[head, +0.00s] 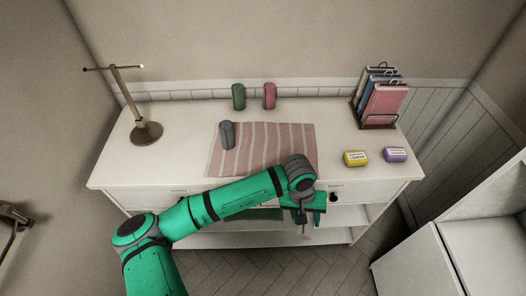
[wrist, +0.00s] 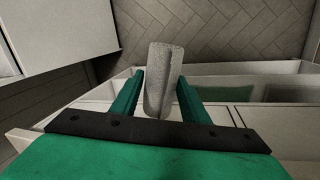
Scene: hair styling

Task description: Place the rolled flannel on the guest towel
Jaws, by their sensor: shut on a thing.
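My gripper (head: 303,205) is shut on a light grey rolled flannel (wrist: 163,78), held between its two fingers in the wrist view. In the head view the gripper is in front of the counter's front edge, and it mostly hides the flannel. The guest towel (head: 265,150), pink with pale stripes, lies flat on the counter, behind and to the left of the gripper. A dark grey roll (head: 227,135) is at the towel's left side. My arm covers part of the towel's front edge.
A green roll (head: 238,96) and a red roll (head: 269,95) stand at the back. Yellow (head: 356,158) and purple (head: 395,154) soaps and a magazine rack (head: 381,100) are at the right. A brass stand (head: 146,132) is at the left. Most of the towel is clear.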

